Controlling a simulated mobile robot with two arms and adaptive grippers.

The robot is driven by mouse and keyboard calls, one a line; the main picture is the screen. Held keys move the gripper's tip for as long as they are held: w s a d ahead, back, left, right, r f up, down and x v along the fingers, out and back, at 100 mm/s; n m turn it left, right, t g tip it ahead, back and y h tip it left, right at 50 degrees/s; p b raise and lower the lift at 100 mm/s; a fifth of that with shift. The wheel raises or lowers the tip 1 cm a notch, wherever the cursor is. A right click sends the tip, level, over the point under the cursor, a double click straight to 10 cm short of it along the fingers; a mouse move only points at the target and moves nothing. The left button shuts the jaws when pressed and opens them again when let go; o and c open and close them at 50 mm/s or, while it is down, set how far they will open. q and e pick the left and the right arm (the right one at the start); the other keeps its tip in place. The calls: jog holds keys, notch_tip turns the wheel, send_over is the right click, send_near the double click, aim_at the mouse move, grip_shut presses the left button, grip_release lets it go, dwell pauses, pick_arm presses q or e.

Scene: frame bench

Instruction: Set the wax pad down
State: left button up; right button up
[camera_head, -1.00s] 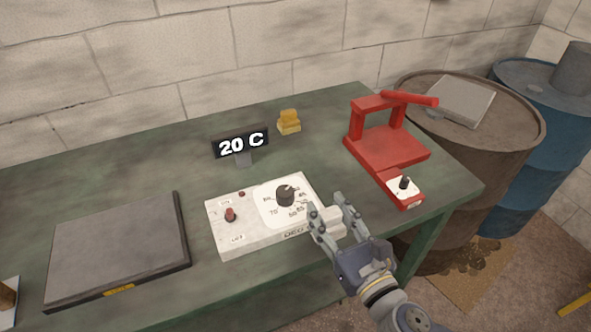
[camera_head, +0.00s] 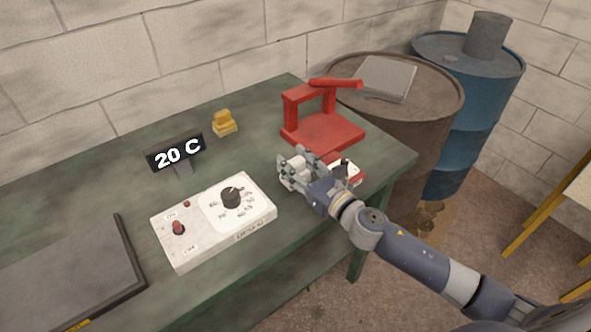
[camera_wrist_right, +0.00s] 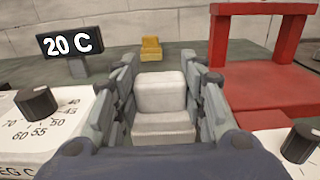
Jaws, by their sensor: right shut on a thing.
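My right gripper (camera_head: 290,172) is shut on a small white block, the wax pad (camera_wrist_right: 161,95), with a narrower upper part on a wider base. The wrist view shows the pad upright between the two fingers. In the head view the fingers mostly hide it. The gripper is over the green bench, between the white control box and the red press. I cannot tell whether the pad's underside touches the bench. My left gripper is not in view.
The white control box (camera_head: 190,232) with a black knob is left of the gripper; the red press (camera_head: 322,132) is behind it, its knob beside my wrist. A yellow block (camera_head: 224,123) and a 20 C display (camera_head: 175,152) stand farther back. Bare bench (camera_head: 255,150) lies between.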

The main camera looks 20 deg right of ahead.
jog(key=shift+f, duration=1.1)
jog(key=shift+f, duration=0.1)
jog(key=shift+f+b, duration=0.15)
jog(key=shift+b, duration=0.25)
jog(key=o, duration=1.1)
